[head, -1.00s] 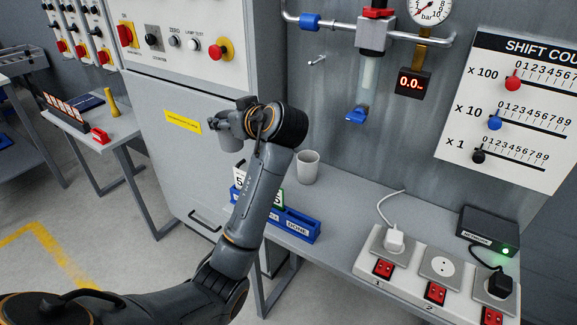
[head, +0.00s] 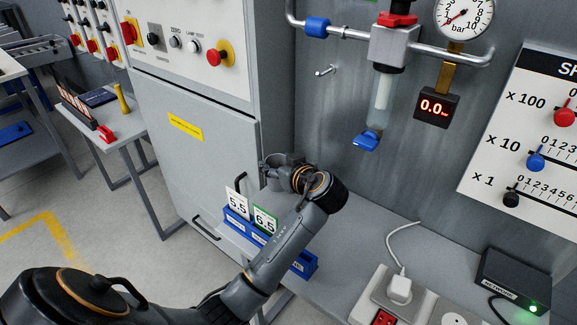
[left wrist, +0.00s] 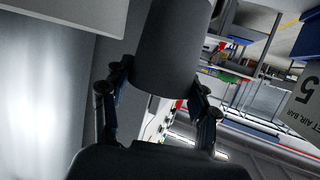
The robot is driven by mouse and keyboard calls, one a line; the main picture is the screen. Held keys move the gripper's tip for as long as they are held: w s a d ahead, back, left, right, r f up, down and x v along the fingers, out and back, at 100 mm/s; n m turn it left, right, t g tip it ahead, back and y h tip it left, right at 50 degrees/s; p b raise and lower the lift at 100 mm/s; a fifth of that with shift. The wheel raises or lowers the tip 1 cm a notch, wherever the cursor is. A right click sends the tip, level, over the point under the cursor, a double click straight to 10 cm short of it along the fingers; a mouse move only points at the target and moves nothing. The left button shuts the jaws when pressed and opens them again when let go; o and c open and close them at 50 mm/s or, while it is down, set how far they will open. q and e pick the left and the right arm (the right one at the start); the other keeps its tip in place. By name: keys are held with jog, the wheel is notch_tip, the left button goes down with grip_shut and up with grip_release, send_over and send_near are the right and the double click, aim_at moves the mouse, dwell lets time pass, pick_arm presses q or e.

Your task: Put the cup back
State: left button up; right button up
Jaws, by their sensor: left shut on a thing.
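A plain grey cup (left wrist: 172,45) fills the upper middle of the left wrist view, between the two fingers of my left gripper (head: 276,165). The gripper is shut on it. In the head view the gripper is above the bench, close to the grey cabinet's right edge and behind the number cards; the held cup shows there only in small part. A second, pale cup seen on the bench earlier is not visible now; my arm covers that area. My right gripper is not in view.
A blue holder (head: 303,263) with white cards (head: 238,203) stands at the bench's front edge. A small peg (head: 325,71) sticks out of the wall. White sockets (head: 399,290) are on the right.

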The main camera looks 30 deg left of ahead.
pick_arm(q)
jog(key=shift+w+f, duration=0.2)
jog(key=shift+f, duration=0.3)
jog(key=shift+w+f, duration=0.2)
jog(key=shift+f, duration=0.3)
jog(key=w, duration=0.3)
jog(key=shift+w+d+p, duration=0.15)
jog(key=shift+w+p, duration=0.15)
jog(key=shift+p, duration=0.05)
jog(key=shift+s+f, duration=0.1)
jog(key=shift+f, duration=0.45)
jog(key=shift+s, duration=0.1)
jog(key=shift+f, duration=0.35)
jog(key=o, duration=1)
jog(key=shift+r, duration=0.1)
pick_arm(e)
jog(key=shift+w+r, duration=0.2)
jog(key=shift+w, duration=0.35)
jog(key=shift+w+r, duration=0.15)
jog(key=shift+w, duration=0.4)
pick_arm(q)
jog(key=shift+r, duration=0.2)
jog(key=v, duration=1.2)
jog(key=shift+b, duration=0.4)
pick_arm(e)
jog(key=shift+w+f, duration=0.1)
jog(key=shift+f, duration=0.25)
